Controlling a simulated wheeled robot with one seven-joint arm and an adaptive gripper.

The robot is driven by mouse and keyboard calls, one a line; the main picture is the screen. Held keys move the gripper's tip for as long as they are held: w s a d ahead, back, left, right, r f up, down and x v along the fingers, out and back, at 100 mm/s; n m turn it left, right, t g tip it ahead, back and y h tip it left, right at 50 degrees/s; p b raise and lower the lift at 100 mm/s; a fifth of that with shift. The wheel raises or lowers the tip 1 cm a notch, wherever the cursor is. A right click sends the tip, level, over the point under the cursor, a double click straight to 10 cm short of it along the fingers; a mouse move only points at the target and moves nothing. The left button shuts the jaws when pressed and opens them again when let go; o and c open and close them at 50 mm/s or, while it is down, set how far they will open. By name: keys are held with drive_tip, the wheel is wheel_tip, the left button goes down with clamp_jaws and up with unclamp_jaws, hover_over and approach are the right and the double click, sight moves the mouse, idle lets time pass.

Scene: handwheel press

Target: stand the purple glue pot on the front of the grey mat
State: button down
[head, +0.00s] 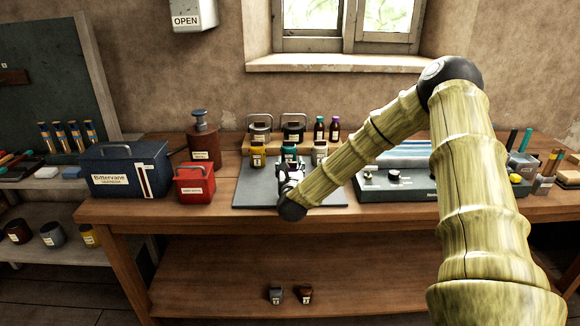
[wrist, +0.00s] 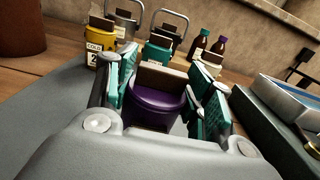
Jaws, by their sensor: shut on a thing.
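The purple glue pot (wrist: 157,105) sits between the teal-padded fingers of my gripper (wrist: 165,88) in the wrist view. My gripper is shut on it, and the pot looks roughly upright. In the head view my gripper (head: 290,178) is over the middle of the grey mat (head: 255,188), and the arm mostly hides the pot there. The mat also shows in the wrist view (wrist: 55,125). I cannot tell whether the pot's base touches the mat.
A red box (head: 194,186) is left of the mat, and a grey-green machine (head: 395,190) is right. The mat's front left is clear.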

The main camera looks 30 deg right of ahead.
drive_tip(key=shift+f, duration=0.1)
drive_tip(key=c, duration=0.6)
unclamp_jaws()
